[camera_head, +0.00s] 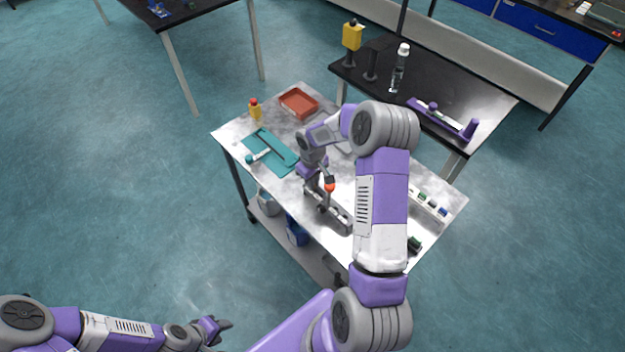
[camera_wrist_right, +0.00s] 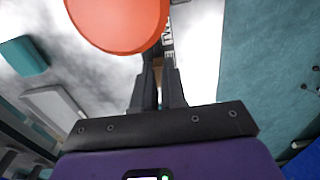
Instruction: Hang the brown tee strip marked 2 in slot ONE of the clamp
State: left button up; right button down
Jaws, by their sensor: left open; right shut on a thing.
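My right gripper (camera_head: 318,192) is over the table beside a grey slotted bar (camera_head: 340,217), which looks like the clamp. In the right wrist view its fingers (camera_wrist_right: 158,92) are close together, with a thin sliver of brown (camera_wrist_right: 157,70) at their tips. This looks like the brown tee strip, but its mark and most of its shape are hidden. A round orange-red knob (camera_wrist_right: 118,20) fills the top of that view; it also shows in the head view (camera_head: 329,184). The slot numbers are not readable. My left gripper (camera_head: 218,328) is open and empty, away from the table.
On the metal table (camera_head: 228,135) are a teal mat with a teal tool (camera_head: 275,150), a red tray (camera_head: 299,102), a yellow bottle (camera_head: 255,110) and a white rack (camera_head: 432,204) at the right. A black table behind holds a clear bottle (camera_head: 399,68) and a purple device (camera_head: 440,116).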

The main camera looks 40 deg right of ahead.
jog(key=shift+f, duration=0.25)
jog(key=c, duration=1.1)
grip_release()
jog(key=shift+r, duration=0.1)
jog(key=shift+r+p, duration=1.85)
jog(key=shift+r, duration=1.1)
jog(key=shift+f, duration=0.1)
